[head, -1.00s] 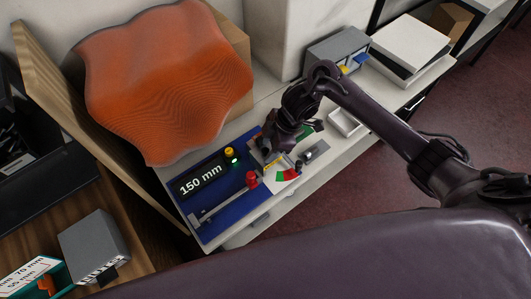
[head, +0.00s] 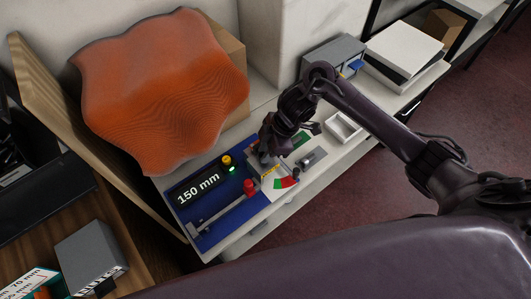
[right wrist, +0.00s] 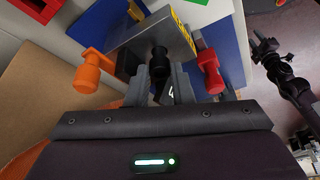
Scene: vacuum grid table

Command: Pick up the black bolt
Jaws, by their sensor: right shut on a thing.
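The black bolt (right wrist: 158,62) shows in the right wrist view, with its round head up between my right gripper's fingers. My right gripper (right wrist: 162,82) is shut on it, in front of a grey metal block (right wrist: 155,38) with a yellow label. An orange bolt (right wrist: 92,72) is to its left and a red bolt (right wrist: 210,72) to its right. In the head view my right gripper (head: 265,155) is low over the bench beside the blue board. The black bolt cannot be made out there. My left gripper is not in clear view.
The blue board (head: 207,239) carries a "150 mm" display (head: 198,187), a yellow knob (head: 227,161) and a red knob (head: 249,187). A small white tray (head: 343,127) and a grey drawer box (head: 333,58) stand to the right.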

